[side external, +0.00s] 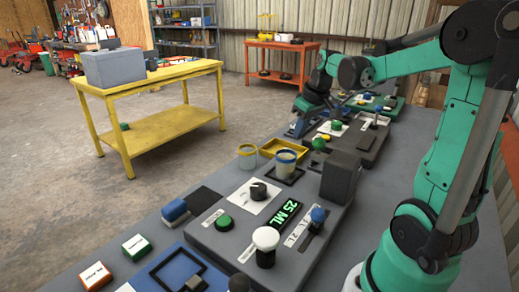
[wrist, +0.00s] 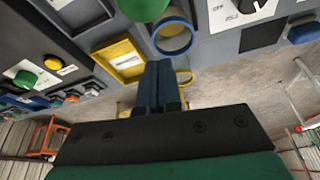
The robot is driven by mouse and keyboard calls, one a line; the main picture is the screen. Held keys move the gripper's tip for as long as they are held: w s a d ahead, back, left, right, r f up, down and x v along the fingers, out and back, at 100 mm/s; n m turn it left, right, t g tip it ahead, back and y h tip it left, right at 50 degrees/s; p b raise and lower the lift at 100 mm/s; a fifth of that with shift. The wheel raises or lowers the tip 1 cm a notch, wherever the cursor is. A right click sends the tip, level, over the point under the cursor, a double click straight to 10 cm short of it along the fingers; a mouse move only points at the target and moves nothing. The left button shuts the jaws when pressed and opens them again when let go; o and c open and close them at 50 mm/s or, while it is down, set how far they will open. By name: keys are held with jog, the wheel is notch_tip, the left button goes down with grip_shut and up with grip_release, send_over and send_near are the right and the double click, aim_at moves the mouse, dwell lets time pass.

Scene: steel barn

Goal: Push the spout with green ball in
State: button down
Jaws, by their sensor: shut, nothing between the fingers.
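The green ball (side external: 318,143) sits at the front of a dark grey machine beyond the cups in the side view. In the wrist view the green ball (wrist: 143,8) is cut off by the top edge, and its spout is hidden. My gripper (side external: 297,131) is beyond the ball in the side view, low over the far part of the bench. In the wrist view my gripper (wrist: 158,70) is shut and empty, its fingers pointing up the picture towards the ball. The fingers appear apart from the ball.
A blue-rimmed cup (wrist: 172,38) and a yellow tray (wrist: 122,60) lie close to the fingers. The near machine (side external: 225,240) carries a black dial, a green button and a 25 ML display. A grey block (side external: 341,177) stands beside the cups. A yellow table (side external: 160,75) stands away from the bench.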

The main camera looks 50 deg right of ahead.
jog(key=d+v, duration=0.1)
jog(key=v, duration=0.7)
jog(key=a+f+n+t, duration=0.1)
jog(key=a+f, duration=0.3)
jog(key=a, duration=0.6)
jog(key=a+f+n+t, duration=0.1)
jog(key=a+f, duration=0.3)
jog(key=a, duration=0.7)
jog(key=shift+w+t+y, duration=0.3)
jog(key=shift+t+y, duration=0.1)
jog(key=shift+t, duration=0.3)
